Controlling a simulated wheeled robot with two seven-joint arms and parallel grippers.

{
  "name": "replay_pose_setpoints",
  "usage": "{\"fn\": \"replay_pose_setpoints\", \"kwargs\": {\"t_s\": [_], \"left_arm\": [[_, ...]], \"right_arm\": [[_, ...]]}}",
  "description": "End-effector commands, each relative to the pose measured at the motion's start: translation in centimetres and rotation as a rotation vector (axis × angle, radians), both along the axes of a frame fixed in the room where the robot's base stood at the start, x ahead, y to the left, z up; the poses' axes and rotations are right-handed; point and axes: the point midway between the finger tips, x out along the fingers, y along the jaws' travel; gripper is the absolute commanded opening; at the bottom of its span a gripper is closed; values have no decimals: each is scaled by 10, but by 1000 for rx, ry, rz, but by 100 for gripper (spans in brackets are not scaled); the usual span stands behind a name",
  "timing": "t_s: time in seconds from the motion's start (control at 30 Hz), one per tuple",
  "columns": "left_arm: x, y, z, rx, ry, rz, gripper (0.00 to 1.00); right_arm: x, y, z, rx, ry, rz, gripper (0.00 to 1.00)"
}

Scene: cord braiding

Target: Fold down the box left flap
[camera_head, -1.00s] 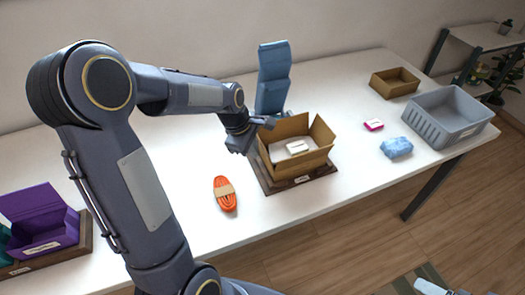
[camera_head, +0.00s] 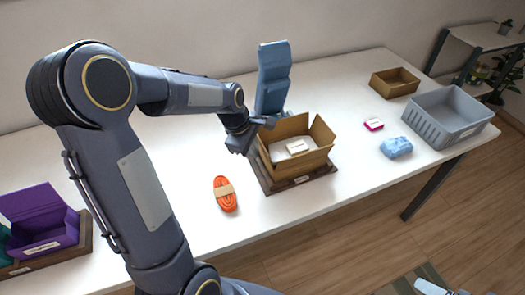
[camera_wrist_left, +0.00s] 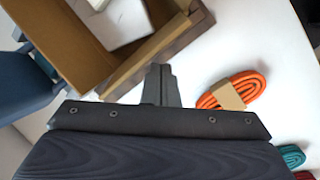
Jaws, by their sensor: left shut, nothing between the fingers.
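The open cardboard box (camera_head: 302,166) stands on a dark wooden base (camera_head: 318,174) near the middle of the table, with a white item (camera_head: 297,147) inside. Flaps stand up at its back and right. My left gripper (camera_head: 266,121) is at the box's left side, near its back left corner; its fingers are shut and empty. The left flap is mostly hidden by the gripper in the head view. In the left wrist view, the shut fingers (camera_wrist_left: 161,82) are seen beside the box's wooden base and cardboard wall (camera_wrist_left: 68,45).
An orange cord bundle (camera_head: 225,193) lies left of the box. A blue-grey upright object (camera_head: 273,78) stands behind it. A purple box (camera_head: 42,220) is at the far left. A grey bin (camera_head: 447,116), small brown box (camera_head: 395,82), pink item (camera_head: 374,124) and blue bundle (camera_head: 396,147) are right.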

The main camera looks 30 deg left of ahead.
Motion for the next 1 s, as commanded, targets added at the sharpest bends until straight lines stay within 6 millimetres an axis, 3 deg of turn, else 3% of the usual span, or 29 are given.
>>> {"fn": "replay_pose_setpoints", "kwargs": {"t_s": [1.0], "left_arm": [[17,-15,5,0,0,-1,0]], "right_arm": [[0,0,11,0,0,0,80]]}}
